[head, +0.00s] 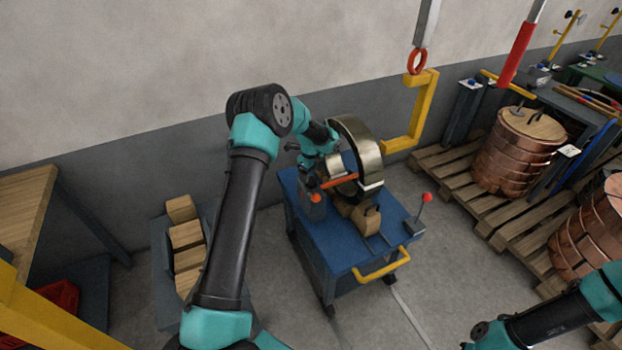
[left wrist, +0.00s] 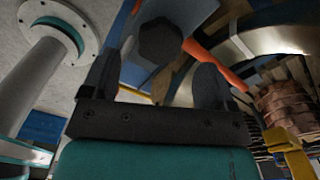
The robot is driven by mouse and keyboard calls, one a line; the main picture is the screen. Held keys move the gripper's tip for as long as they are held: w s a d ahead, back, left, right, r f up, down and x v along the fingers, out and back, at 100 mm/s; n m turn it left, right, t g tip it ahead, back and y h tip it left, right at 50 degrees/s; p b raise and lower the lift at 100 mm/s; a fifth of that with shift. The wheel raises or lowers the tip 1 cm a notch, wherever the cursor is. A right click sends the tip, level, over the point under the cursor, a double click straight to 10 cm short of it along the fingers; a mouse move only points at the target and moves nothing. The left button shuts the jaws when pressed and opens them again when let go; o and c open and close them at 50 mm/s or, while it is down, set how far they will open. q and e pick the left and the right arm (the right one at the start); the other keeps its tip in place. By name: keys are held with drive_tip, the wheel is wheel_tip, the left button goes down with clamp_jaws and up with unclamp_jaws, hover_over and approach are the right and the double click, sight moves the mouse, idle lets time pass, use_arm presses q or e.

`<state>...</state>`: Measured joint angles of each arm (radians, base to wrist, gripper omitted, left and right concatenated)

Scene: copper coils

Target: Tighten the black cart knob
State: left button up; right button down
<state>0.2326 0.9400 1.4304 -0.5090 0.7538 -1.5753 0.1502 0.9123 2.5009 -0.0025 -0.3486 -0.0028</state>
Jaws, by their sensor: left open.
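The black knob (left wrist: 160,40) shows in the left wrist view as a dark, many-sided knob on a blue-grey face. It lies just beyond my left gripper (left wrist: 155,78), whose two dark fingers are spread with the knob between and ahead of their tips. I see no clear finger contact. In the head view the blue cart (head: 345,262) stands by the wall, and my left wrist hangs over its back left corner. The left fingers and the knob are hard to make out there. My right arm enters at the lower right; its gripper is not visible.
A metal ring (head: 372,150) stands upright on the cart, with an orange bar (head: 340,182) close to my left gripper. A yellow hook (head: 425,105) hangs behind. Copper coils (head: 512,150) sit on pallets at right. Wooden blocks (head: 187,235) are at left. Floor in front is clear.

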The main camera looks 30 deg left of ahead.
sight(311, 180)
use_arm(q)
wheel_tip(311, 180, up, 13)
idle(0.4)
idle(0.4)
drive_tip(key=s+d+f+n+h, duration=0.4)
drive_tip(key=s+d+f+n, duration=0.6)
drive_tip(key=s+d+f, duration=0.7)
drive_tip(key=s+d+f+n, duration=0.2)
drive_tip(key=s+n, duration=0.3)
drive_tip(key=s, duration=0.4)
drive_tip(key=s+d+f+n, duration=0.1)
drive_tip(key=s+f+n, duration=0.2)
drive_tip(key=s+n, duration=0.3)
drive_tip(key=s, duration=0.2)
drive_tip(key=shift+s+d+t, duration=0.35)
drive_tip(key=shift+t, duration=0.05)
drive_tip(key=shift+c, duration=0.3)
